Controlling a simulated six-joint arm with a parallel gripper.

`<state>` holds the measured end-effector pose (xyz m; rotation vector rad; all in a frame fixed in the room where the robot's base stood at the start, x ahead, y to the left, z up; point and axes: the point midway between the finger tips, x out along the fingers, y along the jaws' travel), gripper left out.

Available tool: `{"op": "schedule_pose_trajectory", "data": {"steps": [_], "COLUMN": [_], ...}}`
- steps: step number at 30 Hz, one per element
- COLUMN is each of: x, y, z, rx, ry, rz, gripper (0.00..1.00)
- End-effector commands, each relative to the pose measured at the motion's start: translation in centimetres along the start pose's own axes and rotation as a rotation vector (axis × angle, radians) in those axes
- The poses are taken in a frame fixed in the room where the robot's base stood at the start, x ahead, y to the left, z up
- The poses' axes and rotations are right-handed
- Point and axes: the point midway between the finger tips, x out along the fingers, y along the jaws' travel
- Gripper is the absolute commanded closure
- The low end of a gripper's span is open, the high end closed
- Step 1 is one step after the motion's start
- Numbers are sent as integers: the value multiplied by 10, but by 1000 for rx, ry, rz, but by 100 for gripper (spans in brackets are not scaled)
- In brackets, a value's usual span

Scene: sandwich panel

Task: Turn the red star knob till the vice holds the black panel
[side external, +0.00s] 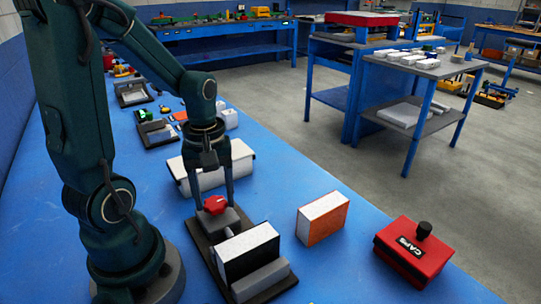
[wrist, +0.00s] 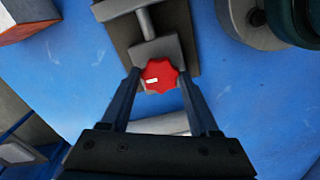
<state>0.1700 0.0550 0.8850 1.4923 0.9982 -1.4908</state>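The red star knob (side external: 215,204) sits on top of a grey block of the vice; it also shows in the wrist view (wrist: 159,75). My gripper (side external: 215,197) points down over it, one finger on each side. In the wrist view my gripper (wrist: 159,74) looks open, with narrow gaps beside the knob; light contact cannot be ruled out. The black panel (side external: 249,262), with a pale top, stands upright beside the vice's grey front jaw (side external: 264,283). The vice's dark base (side external: 198,236) lies on the blue bench. Whether the panel is clamped cannot be told.
An orange-sided block with a white top (side external: 323,219) stands right of the vice. A red CAPS box (side external: 413,250) with a black knob is farther right. A white box (side external: 212,170) stands just behind my gripper. Blue bench top (side external: 345,275) is bare between them.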

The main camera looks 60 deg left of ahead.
Motion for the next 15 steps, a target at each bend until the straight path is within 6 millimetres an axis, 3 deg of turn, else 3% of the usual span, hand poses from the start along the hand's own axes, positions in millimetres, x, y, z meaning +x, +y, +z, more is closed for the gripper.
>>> {"op": "schedule_pose_trajectory", "data": {"steps": [1, 3, 15], "x": [0, 0, 0], "y": [0, 0, 0], "z": [0, 0, 0], "rx": [0, 0, 79], "ry": [0, 0, 0], "rz": [-1, -1, -1], "gripper": [70, 94, 94]}}
